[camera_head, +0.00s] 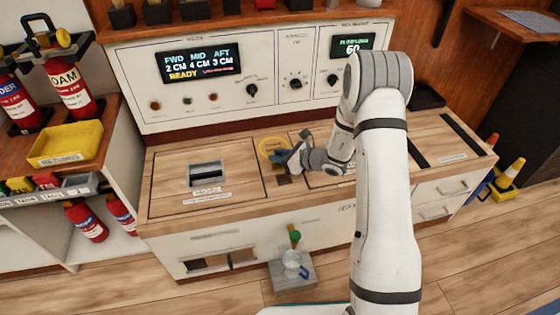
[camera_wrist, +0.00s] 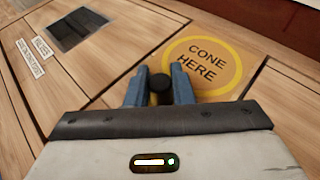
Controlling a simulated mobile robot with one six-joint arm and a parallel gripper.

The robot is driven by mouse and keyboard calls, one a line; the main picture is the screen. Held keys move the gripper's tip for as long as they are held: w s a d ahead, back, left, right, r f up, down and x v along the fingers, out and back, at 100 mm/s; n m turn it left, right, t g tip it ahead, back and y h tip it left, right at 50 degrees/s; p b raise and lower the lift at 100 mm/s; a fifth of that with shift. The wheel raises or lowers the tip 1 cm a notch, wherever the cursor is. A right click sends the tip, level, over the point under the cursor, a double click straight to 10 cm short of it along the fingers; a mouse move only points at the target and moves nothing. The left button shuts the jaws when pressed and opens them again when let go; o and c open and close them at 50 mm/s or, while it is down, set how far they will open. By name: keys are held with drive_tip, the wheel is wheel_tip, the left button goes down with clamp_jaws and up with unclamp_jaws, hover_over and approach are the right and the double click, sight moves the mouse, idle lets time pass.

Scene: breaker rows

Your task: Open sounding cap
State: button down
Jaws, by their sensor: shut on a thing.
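My gripper (camera_head: 284,158) is low over the wooden counter top. In the wrist view, the blue fingers (camera_wrist: 159,88) are closed around a small dark round knob (camera_wrist: 160,84), which looks like the sounding cap. The knob stands between the fingertips, and its lower part is hidden by the gripper. In the head view the fingers and wrist cover it. I cannot tell whether it is seated or lifted.
A yellow ring reading "CONE HERE" (camera_wrist: 204,64) lies just beyond the fingers. A recessed hatch handle (camera_head: 207,174) is to the left. The control panel (camera_head: 250,75) rises behind. A yellow tray (camera_head: 66,144) and fire extinguishers (camera_head: 72,91) stand at the left.

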drive_tip(key=c, duration=1.3)
unclamp_jaws()
drive_tip(key=shift+s, duration=0.1)
drive_tip(key=shift+o, duration=0.2)
drive_tip(key=p+v, duration=0.2)
drive_tip(key=v, duration=0.5)
drive_tip(key=shift+s+d, duration=0.25)
drive_tip(key=shift+d, duration=0.1)
